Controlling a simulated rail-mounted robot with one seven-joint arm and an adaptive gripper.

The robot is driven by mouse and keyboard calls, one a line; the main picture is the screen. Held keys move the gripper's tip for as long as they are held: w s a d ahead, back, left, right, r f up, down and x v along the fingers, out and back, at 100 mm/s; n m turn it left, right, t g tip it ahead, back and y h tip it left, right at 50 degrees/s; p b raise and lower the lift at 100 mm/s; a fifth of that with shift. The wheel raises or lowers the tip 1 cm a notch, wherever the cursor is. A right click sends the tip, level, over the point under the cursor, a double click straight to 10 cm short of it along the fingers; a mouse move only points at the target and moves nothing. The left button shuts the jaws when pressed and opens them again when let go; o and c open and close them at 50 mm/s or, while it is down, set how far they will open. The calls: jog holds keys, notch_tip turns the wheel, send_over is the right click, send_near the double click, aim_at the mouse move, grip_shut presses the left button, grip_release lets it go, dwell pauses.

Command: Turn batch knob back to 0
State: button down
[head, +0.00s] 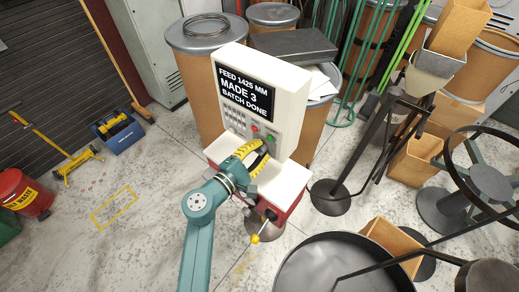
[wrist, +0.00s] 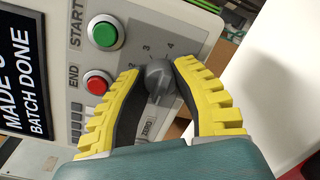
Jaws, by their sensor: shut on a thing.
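The batch knob (wrist: 157,78) is a small dark grey knob on the light panel of the coiler (head: 290,88). The numbers 2, 3 and 4 show around it in the wrist view; other marks are hidden by the fingers. My gripper (wrist: 158,72) has its yellow ribbed fingers on either side of the knob and is shut on it. I cannot tell exactly which mark the knob points to. In the head view my gripper (head: 264,150) is at the lower panel and hides the knob. The screen (head: 245,88) reads FEED 1425 MM, MADE 3, BATCH DONE.
The green START button (wrist: 104,33) and red END button (wrist: 97,82) sit close beside one finger. A ZERO label (wrist: 148,127) is just below the knob. A yellow-tipped lever (head: 256,238) sticks out below the machine. A black stand (head: 335,193) is to the right.

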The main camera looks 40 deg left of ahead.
jog(key=c, duration=0.7)
grip_release()
jog(key=shift+w, duration=0.1)
jog(key=shift+c, duration=0.2)
jog(key=s+d, duration=0.1)
jog(key=s, duration=1.1)
jog(key=shift+r, duration=0.3)
jog(key=shift+d+r, duration=0.1)
